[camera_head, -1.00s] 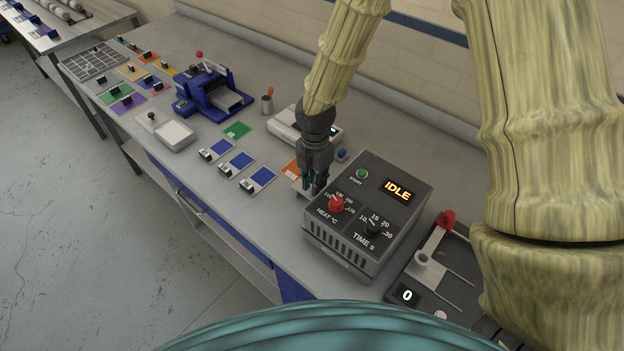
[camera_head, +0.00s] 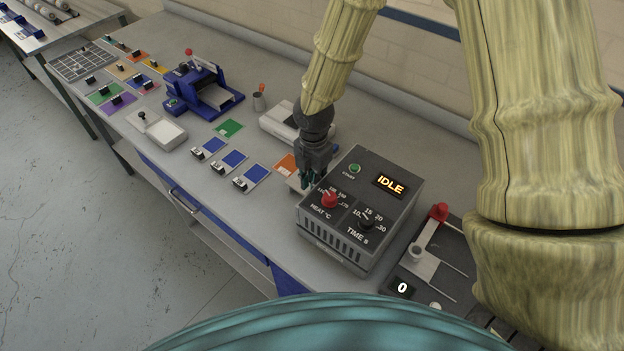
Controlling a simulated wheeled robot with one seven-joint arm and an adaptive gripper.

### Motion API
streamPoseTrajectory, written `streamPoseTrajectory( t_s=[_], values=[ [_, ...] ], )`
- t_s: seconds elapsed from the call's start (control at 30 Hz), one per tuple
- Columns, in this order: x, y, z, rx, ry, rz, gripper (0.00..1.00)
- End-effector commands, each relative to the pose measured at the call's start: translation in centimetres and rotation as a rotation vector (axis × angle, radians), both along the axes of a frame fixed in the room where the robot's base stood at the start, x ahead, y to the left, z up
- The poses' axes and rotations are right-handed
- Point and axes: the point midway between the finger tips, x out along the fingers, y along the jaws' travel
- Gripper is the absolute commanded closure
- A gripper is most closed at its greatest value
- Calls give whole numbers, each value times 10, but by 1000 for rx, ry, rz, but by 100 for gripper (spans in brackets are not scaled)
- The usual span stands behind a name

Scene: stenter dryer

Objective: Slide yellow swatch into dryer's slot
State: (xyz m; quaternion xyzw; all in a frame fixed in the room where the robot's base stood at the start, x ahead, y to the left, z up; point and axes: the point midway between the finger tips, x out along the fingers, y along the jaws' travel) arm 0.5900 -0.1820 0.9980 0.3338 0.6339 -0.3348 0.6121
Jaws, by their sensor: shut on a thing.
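The dryer (camera_head: 345,243) is a dark grey box with a lit IDLE display (camera_head: 389,186), a green start button, a red heat knob (camera_head: 329,200) and a black time knob. Its slot does not show clearly from this side. My gripper (camera_head: 308,183) points down close against the dryer's left side, above a pale ledge (camera_head: 294,182). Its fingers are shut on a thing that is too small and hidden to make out. A small yellow card (camera_head: 155,66) lies among the coloured cards at the far left; I cannot tell whether the gripper holds another yellow one.
An orange card (camera_head: 285,161) lies just left of my gripper. Three blue-and-white cards with clips (camera_head: 228,163) lie farther left, near a green card (camera_head: 229,128). A blue press (camera_head: 205,98) stands behind. A red-handled device (camera_head: 428,250) stands right of the dryer.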

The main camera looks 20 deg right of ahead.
Motion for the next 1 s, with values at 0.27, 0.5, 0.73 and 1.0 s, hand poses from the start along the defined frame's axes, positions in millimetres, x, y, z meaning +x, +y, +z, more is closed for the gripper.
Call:
streamPoseTrajectory(
  t_s=[0.27, 0.5, 0.73, 1.0],
  values=[
    [-4, -3, 0, -1, 1, 0, 100],
    [-5, -3, 0, -1, 2, -1, 61],
    [-6, -5, -1, -3, 6, -3, 58],
    [-8, -6, -1, -5, 9, -4, 58]
  ],
)
